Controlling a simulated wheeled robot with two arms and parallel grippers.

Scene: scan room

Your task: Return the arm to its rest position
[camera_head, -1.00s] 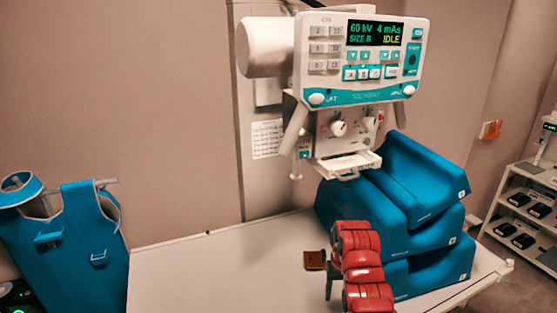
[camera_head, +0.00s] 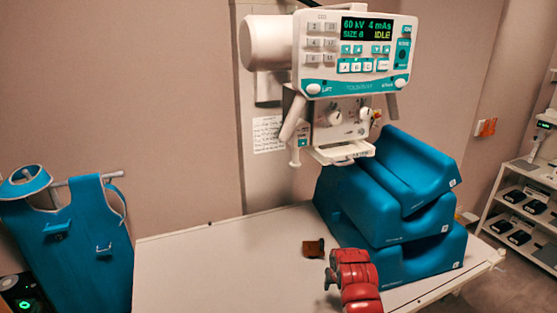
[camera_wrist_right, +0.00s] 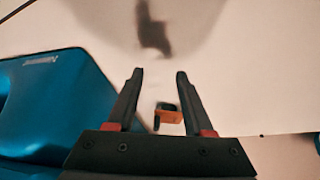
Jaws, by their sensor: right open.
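My right arm is red and comes in from the bottom of the head view. My right gripper (camera_head: 329,279) shows there only as a small dark finger at the arm's left side. In the right wrist view its two fingers (camera_wrist_right: 159,74) are apart, with nothing held between them. A small brown-orange block (camera_head: 313,248) lies on the table's pale top (camera_head: 230,265), just beyond and apart from the gripper. A small orange thing with a dark part (camera_wrist_right: 168,113) shows between the fingers in the wrist view. My left gripper is not in view.
Stacked blue foam cushions (camera_head: 400,215) stand right of my arm. A white control unit (camera_head: 350,55) reading IDLE hangs above the table. A blue apron (camera_head: 75,245) hangs at left. A shelf rack (camera_head: 530,195) stands at right. The table's left part is clear.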

